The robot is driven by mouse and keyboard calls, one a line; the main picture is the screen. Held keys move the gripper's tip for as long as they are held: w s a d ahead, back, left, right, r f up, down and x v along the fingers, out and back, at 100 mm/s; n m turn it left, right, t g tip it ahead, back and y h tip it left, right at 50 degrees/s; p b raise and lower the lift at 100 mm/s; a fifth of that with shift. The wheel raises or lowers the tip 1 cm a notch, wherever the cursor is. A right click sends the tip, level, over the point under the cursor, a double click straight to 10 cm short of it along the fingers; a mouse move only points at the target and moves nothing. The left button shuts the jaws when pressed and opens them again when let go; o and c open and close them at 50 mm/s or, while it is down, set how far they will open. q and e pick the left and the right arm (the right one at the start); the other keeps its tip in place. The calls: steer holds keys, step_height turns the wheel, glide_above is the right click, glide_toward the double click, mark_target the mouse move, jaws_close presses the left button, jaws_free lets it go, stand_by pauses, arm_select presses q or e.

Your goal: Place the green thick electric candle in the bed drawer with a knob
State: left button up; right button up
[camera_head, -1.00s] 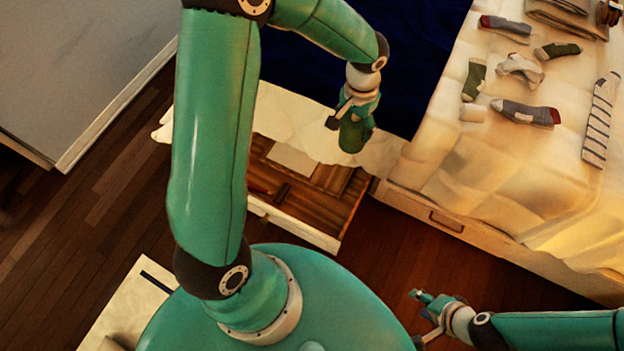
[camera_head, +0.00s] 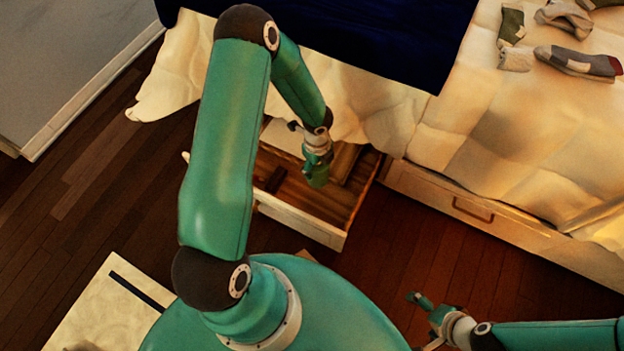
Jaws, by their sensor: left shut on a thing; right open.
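The green thick candle (camera_head: 317,176) is in my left gripper (camera_head: 316,160), which is shut on it. It hangs over the open bed drawer (camera_head: 300,222), within the drawer's outline; I cannot tell its exact height above the drawer floor. The drawer is wooden inside with a pale front; its knob is not clearly seen, as my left arm covers part of its left side. My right gripper (camera_head: 426,318) is open and empty, low at the lower right, away from the drawer.
A closed drawer with a handle (camera_head: 473,209) is in the bed base to the right. Socks (camera_head: 578,63) lie on the pale bedding, with a dark blue cover (camera_head: 400,40) at the back. Some items lie inside the open drawer. Wooden floor (camera_head: 400,240) is clear in front.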

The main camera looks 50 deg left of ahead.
arm_select(q)
steer(key=shift+m, duration=0.7)
steer(key=shift+s+f+b, duration=0.15)
steer(key=shift+f+b, duration=1.75)
steer(key=shift+f, duration=3.75)
steer(key=shift+s+f+b, duration=0.15)
steer(key=shift+f+b, duration=1.7)
steer(key=shift+f, duration=3.8)
steer(key=shift+f, duration=0.1)
steer(key=shift+f+b, duration=0.15)
steer(key=shift+b, duration=0.15)
steer(key=o, duration=1.2)
steer(key=shift+o, duration=0.2)
